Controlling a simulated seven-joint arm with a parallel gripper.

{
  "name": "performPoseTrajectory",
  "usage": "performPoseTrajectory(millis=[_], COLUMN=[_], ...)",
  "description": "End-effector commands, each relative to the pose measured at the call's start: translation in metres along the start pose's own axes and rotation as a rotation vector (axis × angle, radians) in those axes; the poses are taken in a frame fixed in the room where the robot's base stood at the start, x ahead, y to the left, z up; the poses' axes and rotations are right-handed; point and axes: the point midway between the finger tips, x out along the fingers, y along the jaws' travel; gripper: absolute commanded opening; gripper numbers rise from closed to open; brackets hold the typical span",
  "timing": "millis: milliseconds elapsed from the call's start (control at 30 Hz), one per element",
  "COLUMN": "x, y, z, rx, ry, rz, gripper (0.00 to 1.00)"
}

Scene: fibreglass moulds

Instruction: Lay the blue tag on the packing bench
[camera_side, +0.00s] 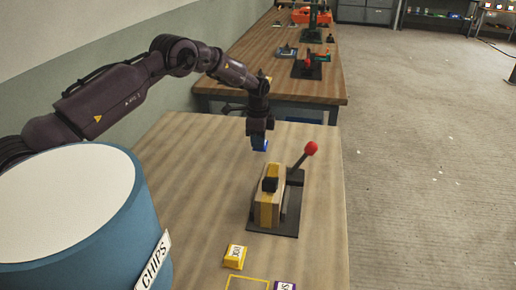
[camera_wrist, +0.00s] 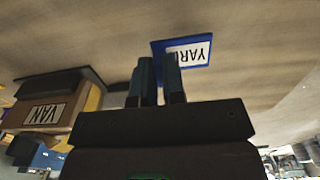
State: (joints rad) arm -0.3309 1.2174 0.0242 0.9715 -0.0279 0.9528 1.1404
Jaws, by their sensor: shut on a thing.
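The blue tag (camera_side: 262,146) hangs at the tip of my gripper (camera_side: 261,140) in the side view. It appears to be above the near wooden bench (camera_side: 200,180), behind the clamp. In the wrist view the blue tag (camera_wrist: 203,52) has a white label reading YARD, upside down. The fingers of my gripper (camera_wrist: 160,75) are close together, shut on the tag's near edge and hiding part of it. The height of the tag over the bench is hard to judge. No sign marks which bench is the packing bench.
A yellow tag (camera_side: 235,257), a purple tag (camera_side: 285,286) and a yellow outline lie in front. A blue CHIPS drum (camera_side: 150,215) stands left. A second bench (camera_side: 260,75) stands behind.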

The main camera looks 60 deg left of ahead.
Motion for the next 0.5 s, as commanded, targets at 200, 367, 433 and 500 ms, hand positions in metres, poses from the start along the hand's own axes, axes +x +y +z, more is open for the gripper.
performPoseTrajectory(millis=[200, 367, 433, 500], x=[0.029, 0.03, 0.03, 0.03], y=[0.001, 0.0, 0.001, 0.001], z=[0.0, 0.0, 0.0, 0.0], rx=[0.0, 0.0, 0.0, 0.0], ry=[-0.001, 0.0, 0.0, 0.0], rz=[0.002, 0.0, 0.0, 0.0], gripper=[0.0, 0.0, 0.0, 0.0])
